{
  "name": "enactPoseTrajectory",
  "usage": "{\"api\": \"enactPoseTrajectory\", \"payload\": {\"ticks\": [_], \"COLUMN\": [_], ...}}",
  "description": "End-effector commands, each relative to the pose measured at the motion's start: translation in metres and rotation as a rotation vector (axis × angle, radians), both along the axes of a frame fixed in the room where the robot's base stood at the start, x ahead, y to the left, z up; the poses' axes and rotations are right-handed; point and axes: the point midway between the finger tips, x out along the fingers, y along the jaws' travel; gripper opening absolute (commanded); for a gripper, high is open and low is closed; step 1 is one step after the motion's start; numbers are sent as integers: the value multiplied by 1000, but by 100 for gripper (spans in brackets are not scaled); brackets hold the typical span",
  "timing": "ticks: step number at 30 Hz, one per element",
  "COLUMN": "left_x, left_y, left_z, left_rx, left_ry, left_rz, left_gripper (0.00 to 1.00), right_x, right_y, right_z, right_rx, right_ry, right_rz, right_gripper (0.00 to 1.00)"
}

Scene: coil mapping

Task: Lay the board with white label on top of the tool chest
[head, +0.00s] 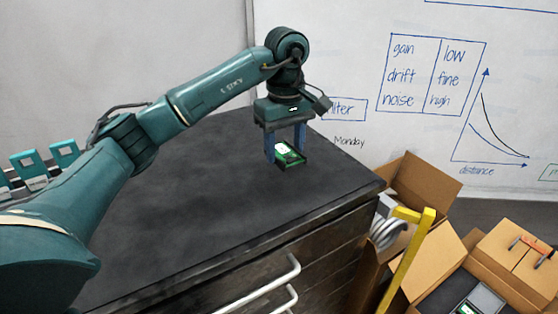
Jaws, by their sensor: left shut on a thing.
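My left gripper (285,143) hangs pointing down over the back right part of the tool chest's dark top. It is shut on a small green board with a white label (289,152). The board is slightly tilted in the picture; I cannot tell whether it touches the top. The tool chest (190,225) has a flat black top and drawers with pale handles on its front. My right gripper is out of view.
Open cardboard boxes (425,180) stand right of the chest, one with grey coiled hose. A yellow post (408,260) rises there. Teal-and-white items (30,168) stand at left. A whiteboard (350,60) is behind. The chest top's middle is clear.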

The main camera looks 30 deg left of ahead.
Motion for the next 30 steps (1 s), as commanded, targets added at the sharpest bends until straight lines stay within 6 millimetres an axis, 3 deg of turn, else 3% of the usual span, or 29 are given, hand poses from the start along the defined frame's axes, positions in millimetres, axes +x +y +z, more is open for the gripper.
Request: {"api": "enactPoseTrajectory", "payload": {"ticks": [12, 23, 24, 30], "left_x": [0, 0, 0, 0], "left_y": [0, 0, 0, 0], "left_z": [-43, -49, -48, -47], "left_rx": [0, 0, 0, -1], "left_ry": [0, -1, -1, -1], "left_rz": [-1, 0, 0, 0], "left_gripper": [28, 28, 52, 69], "right_x": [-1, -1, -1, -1], "right_y": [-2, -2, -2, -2], "right_z": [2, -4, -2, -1], "right_rx": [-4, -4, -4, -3], "right_ry": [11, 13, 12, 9], "right_rz": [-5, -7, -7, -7], "right_gripper": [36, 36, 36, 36]}}
